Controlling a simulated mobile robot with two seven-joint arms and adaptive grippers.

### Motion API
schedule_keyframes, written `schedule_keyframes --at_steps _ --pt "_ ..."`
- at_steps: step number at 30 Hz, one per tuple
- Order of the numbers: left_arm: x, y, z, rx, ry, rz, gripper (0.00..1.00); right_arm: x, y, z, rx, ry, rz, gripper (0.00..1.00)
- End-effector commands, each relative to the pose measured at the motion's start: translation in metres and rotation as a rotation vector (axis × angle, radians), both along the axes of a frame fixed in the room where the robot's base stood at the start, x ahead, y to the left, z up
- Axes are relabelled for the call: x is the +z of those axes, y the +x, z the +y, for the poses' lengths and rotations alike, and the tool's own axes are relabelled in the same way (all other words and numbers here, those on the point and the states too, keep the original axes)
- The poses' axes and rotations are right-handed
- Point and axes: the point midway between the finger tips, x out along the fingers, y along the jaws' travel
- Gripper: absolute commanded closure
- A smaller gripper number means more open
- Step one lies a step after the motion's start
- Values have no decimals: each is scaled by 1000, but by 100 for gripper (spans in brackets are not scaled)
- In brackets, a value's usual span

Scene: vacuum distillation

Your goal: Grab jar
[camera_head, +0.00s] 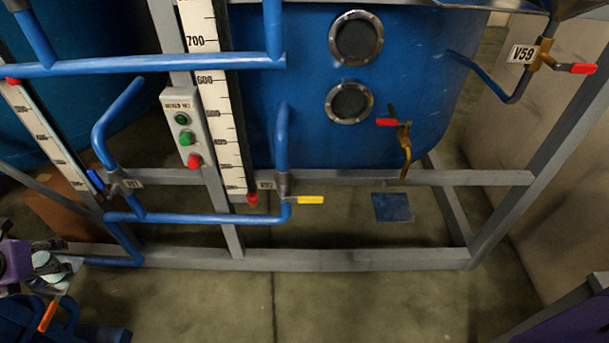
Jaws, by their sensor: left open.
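I cannot make out a jar clearly in the head view. My left gripper (62,268) is at the left edge, low in the picture, beside the purple part of my arm. Its fingers are open. Small pale round shapes show at it, and I cannot tell whether they are gripper parts or something else. My right gripper is not in view. A small blue plate (393,207) sits below the brass tap (404,150) with a red handle, and nothing stands on it.
A blue tank (290,90) with two round windows stands in a grey frame (350,259). Blue pipes (200,218), a yellow-handled valve (308,200), a button box (186,128) and valve V59 (545,55) surround it. The floor (370,310) in front is clear.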

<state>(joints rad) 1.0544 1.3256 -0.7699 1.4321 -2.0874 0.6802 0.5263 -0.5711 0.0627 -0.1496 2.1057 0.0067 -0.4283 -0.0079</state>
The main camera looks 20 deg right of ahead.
Motion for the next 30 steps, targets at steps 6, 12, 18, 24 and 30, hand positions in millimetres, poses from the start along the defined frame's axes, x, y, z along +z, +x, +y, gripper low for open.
schedule_keyframes --at_steps 6,12,18,24,30 --pt "1 0 0 0 0 -1 56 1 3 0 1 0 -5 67" --pt "1 0 0 0 0 -1 82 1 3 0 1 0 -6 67" --pt "1 0 0 -1 -1 -1 94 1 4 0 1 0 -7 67" --pt "6 0 0 -1 -1 -3 94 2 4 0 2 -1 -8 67" --pt "27 1 0 -1 -1 -5 94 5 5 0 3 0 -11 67"
